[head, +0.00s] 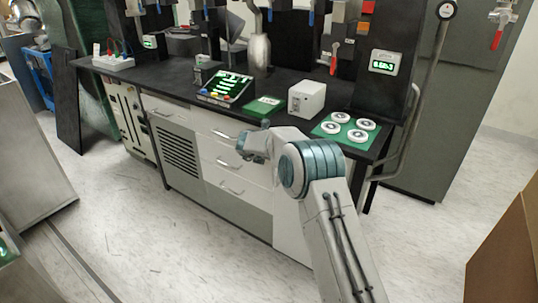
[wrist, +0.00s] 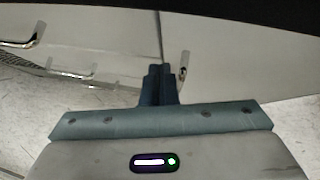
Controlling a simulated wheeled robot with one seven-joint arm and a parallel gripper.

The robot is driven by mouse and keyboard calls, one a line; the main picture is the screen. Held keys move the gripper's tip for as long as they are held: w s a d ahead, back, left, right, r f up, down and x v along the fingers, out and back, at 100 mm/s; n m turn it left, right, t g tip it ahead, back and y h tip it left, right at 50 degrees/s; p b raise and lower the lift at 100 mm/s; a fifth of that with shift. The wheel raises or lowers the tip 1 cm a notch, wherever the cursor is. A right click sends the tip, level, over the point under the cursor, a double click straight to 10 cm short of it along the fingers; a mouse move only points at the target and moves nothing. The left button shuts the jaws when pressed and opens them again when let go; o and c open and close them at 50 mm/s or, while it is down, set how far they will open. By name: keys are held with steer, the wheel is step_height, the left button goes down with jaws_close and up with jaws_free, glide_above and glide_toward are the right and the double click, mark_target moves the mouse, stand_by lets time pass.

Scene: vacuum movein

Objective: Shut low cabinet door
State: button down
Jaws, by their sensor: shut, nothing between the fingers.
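The low cabinet door is the plain pale panel (head: 289,232) under the right part of the bench in the head view, partly hidden by my arm. In the wrist view a pale panel (wrist: 235,72) with a small upright handle (wrist: 184,66) stands right of a vertical seam. I cannot tell whether this door stands ajar or flush. My gripper (head: 245,144) is in front of the bench by the upper drawers. Its fingers (wrist: 160,72) are together and empty, just left of the handle in the picture; contact with the panel cannot be made out.
Drawers with bar handles (head: 231,163) and a louvred panel (head: 180,152) are left of the door. The dark worktop (head: 275,85) holds a white box (head: 307,97) and a green mat with white discs (head: 330,129). Pale floor (head: 150,245) in front is clear. A brown box (head: 510,250) stands at right.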

steer(key=shift+s, duration=0.1)
steer(key=s+a+r, duration=0.6)
steer(key=s+r, duration=0.1)
steer(key=s, duration=0.2)
step_height(320, 180, up, 14)
steer(key=d+r+n+t+y+p, duration=0.1)
steer(key=d+n+t+y+p, duration=0.25)
steer(key=n, duration=0.45)
steer(key=s+d+r+n+g+y+p, duration=0.1)
steer(key=s+d+r+n+y+p, duration=0.3)
steer(key=s+r+n, duration=0.75)
steer(key=s+d+f+n+g+h+p, duration=0.1)
steer(key=s+d+n+g+p, duration=0.2)
steer(key=s+d+n, duration=0.3)
steer(key=s+d+f+n+g+h+p, duration=0.2)
steer(key=s+d+n, duration=0.4)
steer(key=s, duration=0.9)
steer(key=s+d+f+n+g+h+p, duration=0.1)
steer(key=s+d+n+g+p, duration=0.3)
steer(key=s, duration=0.6)
steer(key=d+n, duration=0.2)
steer(key=n, duration=0.1)
steer(key=shift+s+f+n+h, duration=0.2)
steer(key=shift+f+n+h, duration=0.05)
steer(key=shift+n+h, duration=0.1)
